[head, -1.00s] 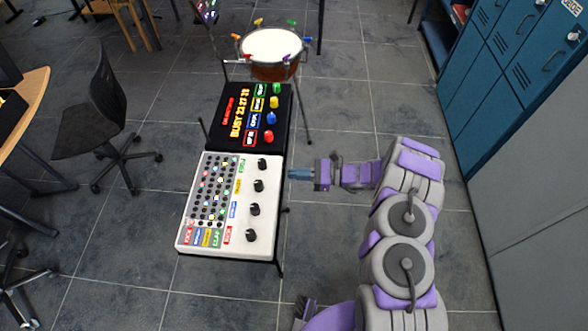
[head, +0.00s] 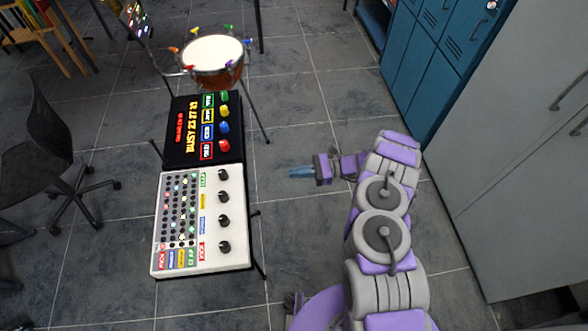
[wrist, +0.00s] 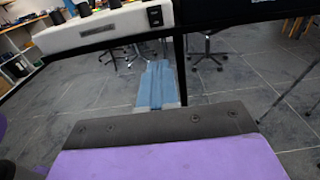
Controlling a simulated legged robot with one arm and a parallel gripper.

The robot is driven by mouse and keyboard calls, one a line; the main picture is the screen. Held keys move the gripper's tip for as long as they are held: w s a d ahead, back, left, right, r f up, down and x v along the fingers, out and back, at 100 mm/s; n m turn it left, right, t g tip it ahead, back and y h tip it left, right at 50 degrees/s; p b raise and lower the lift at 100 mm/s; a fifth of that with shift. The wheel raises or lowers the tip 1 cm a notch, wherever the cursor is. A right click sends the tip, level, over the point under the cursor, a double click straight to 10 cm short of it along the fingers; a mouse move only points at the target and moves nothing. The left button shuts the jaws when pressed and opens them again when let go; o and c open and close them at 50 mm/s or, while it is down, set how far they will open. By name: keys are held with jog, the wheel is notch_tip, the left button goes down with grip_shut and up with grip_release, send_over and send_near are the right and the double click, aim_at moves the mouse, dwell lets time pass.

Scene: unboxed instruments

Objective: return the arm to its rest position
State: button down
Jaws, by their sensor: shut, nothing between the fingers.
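My gripper (head: 300,172) shows in the head view to the right of the white and black panels, over bare floor and apart from them. Its blue fingers are together with nothing between them and point left. My purple and grey arm stretches from the lower right of that view up to the gripper. In the wrist view the blue fingers (wrist: 158,85) are closed together, with the underside and edge of the panels beyond them.
A white panel (head: 210,258) with knobs and a black panel (head: 178,150) with coloured buttons stand on a frame. A drum (head: 212,54) stands behind. Blue lockers (head: 440,62) and grey cabinets (head: 510,160) line the right. Clear floor lies between.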

jog(key=s+a+r+n+g+h, duration=0.15)
jog(key=s+r+n+h, duration=0.45)
jog(key=r, duration=0.7)
jog(key=s+r+n+g+h, duration=0.15)
jog(key=s+r+n, duration=0.25)
jog(key=s+r, duration=0.55)
jog(key=s+d+r+n+t+h, duration=0.2)
jog(key=s+d+r+h, duration=0.2)
jog(key=s+d, duration=0.6)
jog(key=s+d+r+n+t+h, duration=0.3)
jog(key=s+d+h, duration=0.3)
jog(key=s+d, duration=0.3)
jog(key=shift+s+d+r, duration=0.4)
jog(key=shift+d+r, duration=0.1)
jog(key=shift+r, duration=0.4)
jog(key=shift+a+n, duration=0.15)
jog(key=shift+n, duration=0.15)
